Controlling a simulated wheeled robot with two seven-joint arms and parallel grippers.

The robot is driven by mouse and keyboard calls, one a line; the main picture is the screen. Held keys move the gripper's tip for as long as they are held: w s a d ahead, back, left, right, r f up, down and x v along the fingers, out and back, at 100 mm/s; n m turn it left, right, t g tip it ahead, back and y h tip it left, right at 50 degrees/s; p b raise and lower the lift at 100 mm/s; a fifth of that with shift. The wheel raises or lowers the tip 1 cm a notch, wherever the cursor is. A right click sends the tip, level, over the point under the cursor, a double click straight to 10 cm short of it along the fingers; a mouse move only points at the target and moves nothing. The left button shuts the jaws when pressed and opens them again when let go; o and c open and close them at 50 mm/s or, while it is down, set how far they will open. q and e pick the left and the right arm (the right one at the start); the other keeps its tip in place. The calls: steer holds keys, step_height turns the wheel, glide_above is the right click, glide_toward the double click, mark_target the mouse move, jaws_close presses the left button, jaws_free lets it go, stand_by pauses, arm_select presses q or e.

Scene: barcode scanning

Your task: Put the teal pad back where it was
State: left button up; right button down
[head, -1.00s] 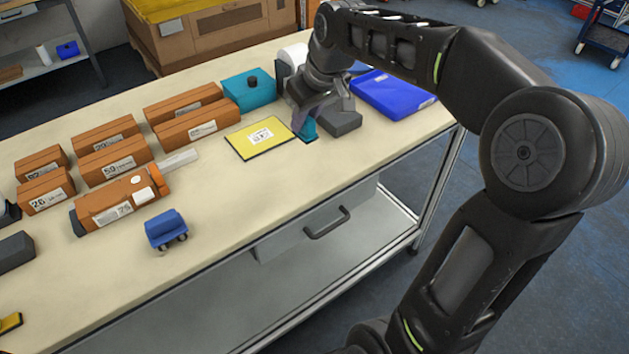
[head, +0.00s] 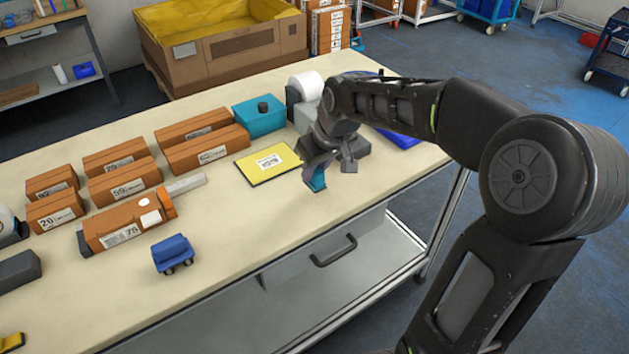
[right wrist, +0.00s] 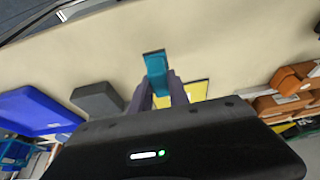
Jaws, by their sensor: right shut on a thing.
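The teal pad (head: 316,179) is a small flat block held at the fingertips of my right gripper (head: 321,168). It also shows in the right wrist view, where the teal pad (right wrist: 156,66) sticks out between the purple-grey fingers (right wrist: 156,92). My right gripper is shut on it over the table (head: 230,225), to the right of the yellow label sheet (head: 267,165). I cannot tell for sure whether the pad touches the tabletop. My left gripper is not in view.
A dark grey block (right wrist: 98,99) and a blue tray (head: 400,138) lie beyond the gripper. A teal box (head: 259,115) stands at the back, left of a white roll (head: 305,84). Orange boxes (head: 207,147) and a blue cart-like object (head: 173,254) are to the left. The front middle is clear.

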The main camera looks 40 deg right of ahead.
mark_target(314, 180)
steer(key=shift+f, duration=0.1)
steer(key=shift+f, duration=1.75)
steer(key=shift+f, duration=0.2)
steer(key=c, duration=1.3)
jaws_free()
steer(key=shift+o, duration=0.2)
steer(key=shift+r, duration=0.15)
steer(key=shift+r, duration=0.2)
steer(key=v, duration=1.1)
steer(key=shift+s+r, duration=0.2)
steer(key=shift+r, duration=0.15)
